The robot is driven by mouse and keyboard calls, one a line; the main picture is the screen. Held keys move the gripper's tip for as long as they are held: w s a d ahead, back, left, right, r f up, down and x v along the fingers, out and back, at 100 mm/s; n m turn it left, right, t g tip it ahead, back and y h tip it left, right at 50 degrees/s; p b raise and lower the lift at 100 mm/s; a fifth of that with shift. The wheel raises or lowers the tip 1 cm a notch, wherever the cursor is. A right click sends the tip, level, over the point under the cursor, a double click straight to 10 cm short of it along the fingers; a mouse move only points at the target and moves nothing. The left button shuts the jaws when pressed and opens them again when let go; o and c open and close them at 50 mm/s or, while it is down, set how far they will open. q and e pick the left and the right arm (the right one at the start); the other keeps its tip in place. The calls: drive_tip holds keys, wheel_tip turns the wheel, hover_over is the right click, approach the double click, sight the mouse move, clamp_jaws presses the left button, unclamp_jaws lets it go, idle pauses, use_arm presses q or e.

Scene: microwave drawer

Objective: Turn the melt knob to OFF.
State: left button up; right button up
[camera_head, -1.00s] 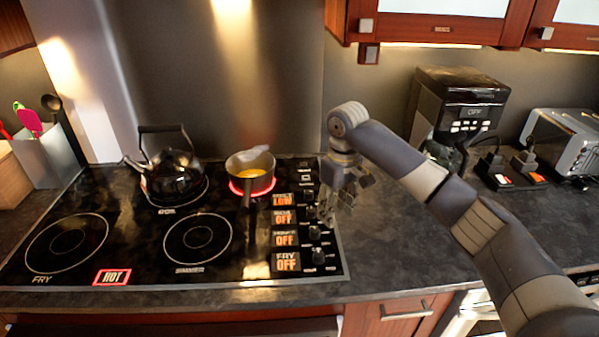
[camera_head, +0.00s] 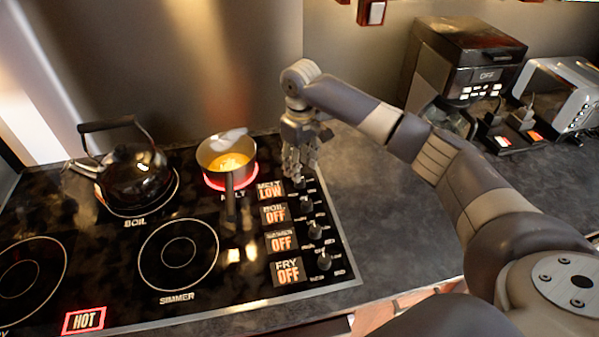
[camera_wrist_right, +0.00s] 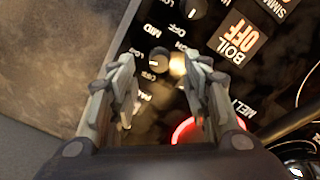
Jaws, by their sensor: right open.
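The melt knob (camera_wrist_right: 160,62) is a small dark round knob, seen between the fingertips in the right wrist view. In the head view it is at the far end of the knob row and mostly behind the gripper. Its display (camera_head: 270,190) reads MELT LOW in orange. My right gripper (camera_head: 299,168) points down above the far end of the row. Its two fingers (camera_wrist_right: 160,82) are apart with nothing held, one on each side of the knob in the picture. Whether they touch it I cannot tell. My left gripper is not in view.
A pot (camera_head: 226,160) with yellow contents sits on the red-glowing melt burner, its handle toward the front. The boil knob (camera_head: 306,204) is close to the gripper; its display (camera_head: 274,214) reads OFF. A kettle (camera_head: 130,170) stands left. Counter (camera_head: 385,225) right of the stove is clear.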

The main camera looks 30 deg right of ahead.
wheel_tip(320, 180, down, 5)
drive_tip(key=shift+w+p, duration=0.15)
drive_tip(key=shift+p, duration=0.25)
drive_tip(key=shift+f, duration=0.1)
drive_tip(key=c, duration=0.9)
clamp_jaws()
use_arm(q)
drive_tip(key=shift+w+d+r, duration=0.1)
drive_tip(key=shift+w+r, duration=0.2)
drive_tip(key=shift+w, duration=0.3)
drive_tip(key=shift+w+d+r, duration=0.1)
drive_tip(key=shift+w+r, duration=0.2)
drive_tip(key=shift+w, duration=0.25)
